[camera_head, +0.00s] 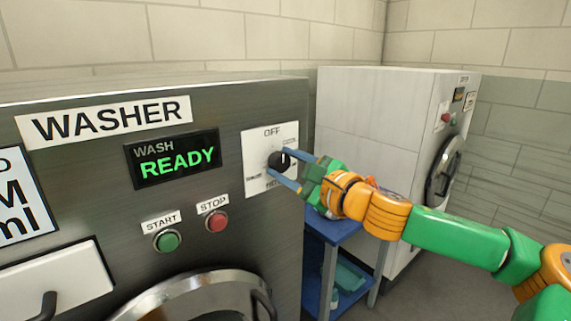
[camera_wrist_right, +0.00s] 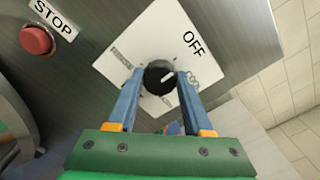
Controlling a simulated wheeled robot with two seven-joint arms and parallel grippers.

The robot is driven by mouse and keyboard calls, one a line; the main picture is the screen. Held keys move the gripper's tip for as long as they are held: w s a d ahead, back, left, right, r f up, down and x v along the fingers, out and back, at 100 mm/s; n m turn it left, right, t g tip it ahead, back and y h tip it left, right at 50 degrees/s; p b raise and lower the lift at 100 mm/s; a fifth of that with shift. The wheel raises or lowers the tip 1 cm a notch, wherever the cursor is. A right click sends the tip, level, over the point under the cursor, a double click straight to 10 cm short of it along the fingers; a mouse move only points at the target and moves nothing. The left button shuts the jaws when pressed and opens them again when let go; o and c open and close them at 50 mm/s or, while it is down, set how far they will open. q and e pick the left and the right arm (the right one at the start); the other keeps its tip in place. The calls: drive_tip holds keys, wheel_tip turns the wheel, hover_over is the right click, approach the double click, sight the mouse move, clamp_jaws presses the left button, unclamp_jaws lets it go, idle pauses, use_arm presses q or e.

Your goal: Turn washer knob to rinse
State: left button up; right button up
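The black washer knob (camera_head: 279,161) sits on a white dial plate (camera_head: 256,142) at the right of the washer front. My left gripper is not in view.
The washer display (camera_head: 174,158) reads WASH READY. A green START button (camera_head: 167,240) and red STOP button (camera_head: 217,221) lie below it. A white dryer-like machine (camera_head: 365,110) stands right, with a blue shelf stand (camera_head: 330,235) between the machines, under my right arm.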

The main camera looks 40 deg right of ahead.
clamp_jaws()
